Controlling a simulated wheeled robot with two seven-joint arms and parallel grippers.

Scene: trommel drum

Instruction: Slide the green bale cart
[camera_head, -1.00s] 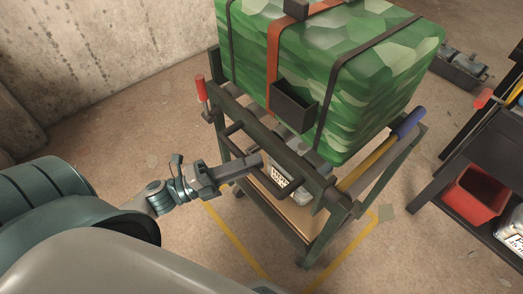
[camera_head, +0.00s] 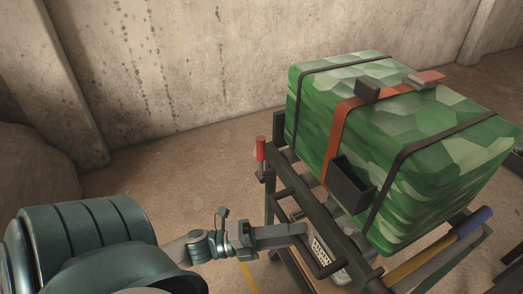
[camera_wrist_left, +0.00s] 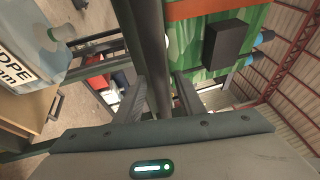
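The green bale (camera_head: 440,160), in a camouflage pattern with black straps and an orange band, sits on a dark metal cart (camera_head: 318,208). A dark handle bar (camera_head: 292,208) sticks out from the cart's near side. My left gripper (camera_head: 303,230) is at this handle. In the left wrist view a dark bar (camera_wrist_left: 158,85) runs between the two fingers (camera_wrist_left: 160,90); whether they press on it is unclear. The bale's green side and dark box (camera_wrist_left: 225,48) also show there. My right gripper is out of view.
A red-handled lever (camera_head: 261,150) stands at the cart's left corner, and a blue-handled bar (camera_head: 472,222) lies along its right side. A labelled container (camera_wrist_left: 28,50) sits on the lower shelf. A concrete wall (camera_head: 200,70) rises behind, with bare floor before it.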

